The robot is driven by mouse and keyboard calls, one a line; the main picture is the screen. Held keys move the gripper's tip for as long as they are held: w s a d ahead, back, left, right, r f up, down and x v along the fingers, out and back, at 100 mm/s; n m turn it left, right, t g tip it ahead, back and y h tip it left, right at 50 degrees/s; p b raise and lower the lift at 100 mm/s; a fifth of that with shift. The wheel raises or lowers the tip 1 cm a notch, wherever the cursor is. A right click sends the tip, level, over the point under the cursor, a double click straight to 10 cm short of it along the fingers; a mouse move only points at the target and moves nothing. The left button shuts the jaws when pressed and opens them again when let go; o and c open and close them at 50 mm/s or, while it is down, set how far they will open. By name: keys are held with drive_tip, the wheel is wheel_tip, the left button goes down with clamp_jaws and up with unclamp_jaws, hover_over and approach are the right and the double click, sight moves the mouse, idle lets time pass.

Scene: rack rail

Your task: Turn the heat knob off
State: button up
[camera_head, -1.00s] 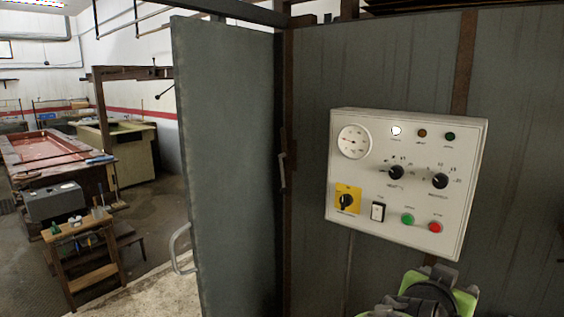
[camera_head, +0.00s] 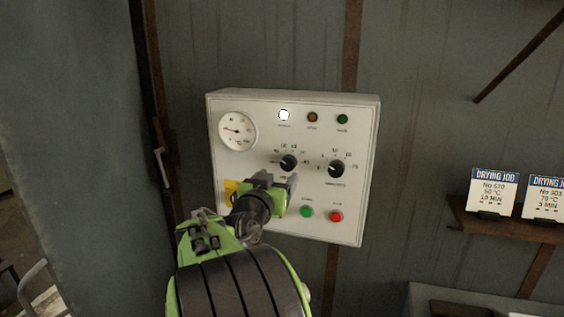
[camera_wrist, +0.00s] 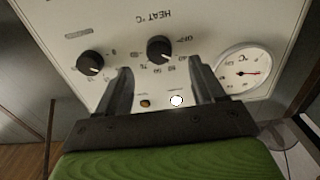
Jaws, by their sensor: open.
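The heat knob (camera_head: 288,162) is the left black dial on the white control panel (camera_head: 362,140). In the upside-down wrist view, the heat knob (camera_wrist: 159,49) shows under the "HEAT °C" label, with OFF and temperature numbers around it. Its exact setting is too small to tell. My gripper (camera_head: 284,184) is close in front of the panel, just below the knob in the head view. In the wrist view my gripper (camera_wrist: 160,76) is open, with the knob showing between and beyond its two fingers. No contact is visible.
A second black knob (camera_head: 336,169) sits to the right. Green (camera_head: 306,211) and red (camera_head: 336,216) buttons are below. A round gauge (camera_head: 238,131) is at the upper left. Drying job cards (camera_head: 492,194) stand on a shelf at right.

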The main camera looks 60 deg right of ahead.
sight(287, 166)
drive_tip(key=d, duration=0.2)
drive_tip(key=d+p, duration=0.1)
drive_tip(key=d, duration=0.3)
drive_tip(key=shift+w+d+r+p, duration=0.15)
drive_tip(key=shift+w+p, duration=0.15)
drive_tip(key=shift+w, duration=0.05)
drive_tip(key=shift+w+d, duration=0.1)
drive_tip(key=shift+d, duration=0.15)
drive_tip(key=shift+a, duration=0.1)
drive_tip(key=shift+c, duration=0.4)
drive_tip(key=c, duration=1)
